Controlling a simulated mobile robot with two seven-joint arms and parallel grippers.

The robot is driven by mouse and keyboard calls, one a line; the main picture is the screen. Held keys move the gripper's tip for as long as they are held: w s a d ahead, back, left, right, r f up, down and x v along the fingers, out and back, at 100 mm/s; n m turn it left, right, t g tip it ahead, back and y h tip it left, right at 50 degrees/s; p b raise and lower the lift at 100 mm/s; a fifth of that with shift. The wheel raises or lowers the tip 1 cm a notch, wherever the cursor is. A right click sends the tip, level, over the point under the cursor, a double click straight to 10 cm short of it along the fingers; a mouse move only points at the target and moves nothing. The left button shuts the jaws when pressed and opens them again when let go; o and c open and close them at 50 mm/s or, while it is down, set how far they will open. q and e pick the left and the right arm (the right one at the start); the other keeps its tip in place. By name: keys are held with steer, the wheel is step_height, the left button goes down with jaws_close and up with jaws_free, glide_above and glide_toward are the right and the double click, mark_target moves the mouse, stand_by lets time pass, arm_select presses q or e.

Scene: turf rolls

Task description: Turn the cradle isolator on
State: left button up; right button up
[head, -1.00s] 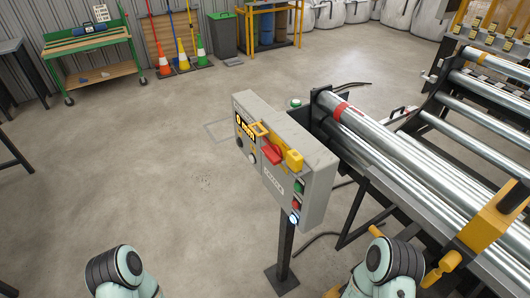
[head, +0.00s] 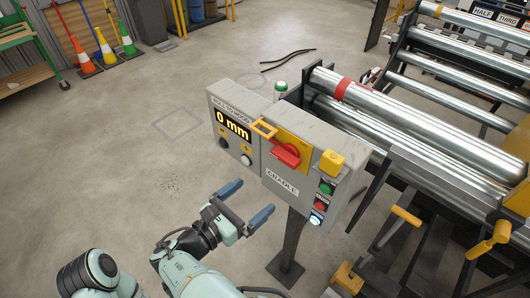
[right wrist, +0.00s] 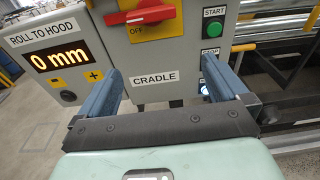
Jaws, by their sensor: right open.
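The cradle isolator is a red rotary handle (head: 286,155) on a yellow plate (head: 296,143), on the front of a grey control box (head: 253,176). The handle lies roughly crosswise; ON shows at the plate's upper right. In the right wrist view the handle (right wrist: 142,15) is at the top edge, partly cut off, with OFF below it. My right gripper (head: 247,201) is open and empty, in front of and below the box, apart from the handle. Its fingers (right wrist: 160,75) frame the CRADLE label in the wrist view. My left gripper is not in view.
Metal rollers (head: 420,125) stand behind, right.

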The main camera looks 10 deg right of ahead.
mark_target(282, 159)
steer(key=shift+t+h, duration=0.3)
steer(key=shift+t, duration=0.1)
steer(key=w+d+r, duration=0.1)
steer(key=w+d, duration=0.1)
steer(key=d, duration=0.1)
steer(key=w+d+r, duration=0.1)
steer(key=w+d, duration=0.2)
steer(key=w+d+r, duration=0.1)
steer(key=w+d, duration=0.1)
steer(key=d, duration=0.1)
steer(key=shift+w+d+r, duration=0.1)
steer(key=shift+w+r, duration=0.15)
steer(key=shift+w, duration=0.15)
steer(key=c, duration=0.8)
